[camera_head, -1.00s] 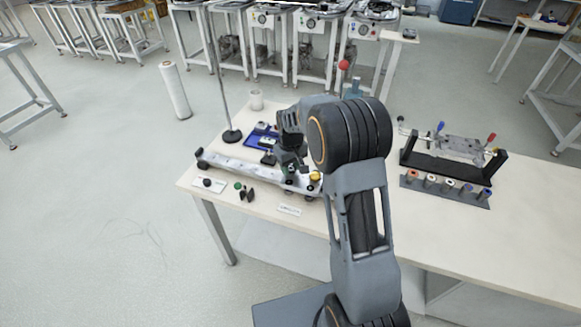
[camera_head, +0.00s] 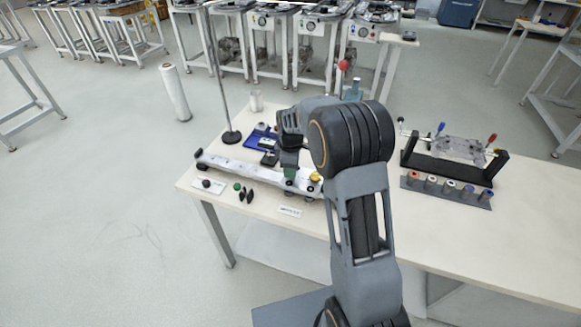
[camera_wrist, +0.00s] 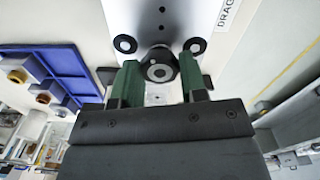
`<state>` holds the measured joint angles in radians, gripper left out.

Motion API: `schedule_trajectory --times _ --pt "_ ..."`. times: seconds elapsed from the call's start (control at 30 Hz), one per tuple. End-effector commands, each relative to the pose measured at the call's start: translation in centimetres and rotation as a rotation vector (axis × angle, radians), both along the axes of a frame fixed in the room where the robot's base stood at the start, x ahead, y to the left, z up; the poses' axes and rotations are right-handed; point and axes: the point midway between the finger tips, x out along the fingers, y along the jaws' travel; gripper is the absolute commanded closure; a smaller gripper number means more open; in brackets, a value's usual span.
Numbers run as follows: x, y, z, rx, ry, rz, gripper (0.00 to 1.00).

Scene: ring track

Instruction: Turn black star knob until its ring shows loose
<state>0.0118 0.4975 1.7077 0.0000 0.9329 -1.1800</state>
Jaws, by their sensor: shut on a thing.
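The black star knob (camera_wrist: 160,66) shows in the wrist view, with a grey round centre, in front of a pale metal plate (camera_wrist: 160,20). My gripper (camera_wrist: 160,78) has a green-padded finger on each side of the knob and is shut on it. In the head view, my gripper (camera_head: 288,174) points down onto the right part of the pale rail (camera_head: 240,168), by a yellow knob (camera_head: 315,177). The black knob is hidden there by the gripper. I cannot read any loose or tight mark on its ring.
A blue tray (camera_wrist: 62,66) with brass-coloured parts lies left of the gripper in the wrist view. In the head view, a thin stand (camera_head: 231,136) rises behind the rail. Small knobs (camera_head: 245,194) lie in front. A black fixture (camera_head: 448,168) stands at the right.

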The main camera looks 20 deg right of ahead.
Motion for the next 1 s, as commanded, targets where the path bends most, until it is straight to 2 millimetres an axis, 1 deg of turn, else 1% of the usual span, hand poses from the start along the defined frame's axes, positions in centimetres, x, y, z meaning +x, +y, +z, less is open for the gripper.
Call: schedule_trajectory --times 0.03,0.2,0.4,0.93,0.97,1.0 --pt "-0.29 0.03 -0.53 0.000 0.013 0.027 0.84" --pt "-0.31 0.03 -0.55 0.000 0.014 0.106 0.84" --pt "-0.34 0.03 -0.56 0.000 0.015 0.160 0.84" --pt "-0.37 0.03 -0.58 0.001 0.017 0.180 0.85" --pt "-0.37 0.03 -0.58 0.001 0.017 0.180 0.60" --pt "-0.38 0.03 -0.58 0.001 0.017 0.179 0.56"
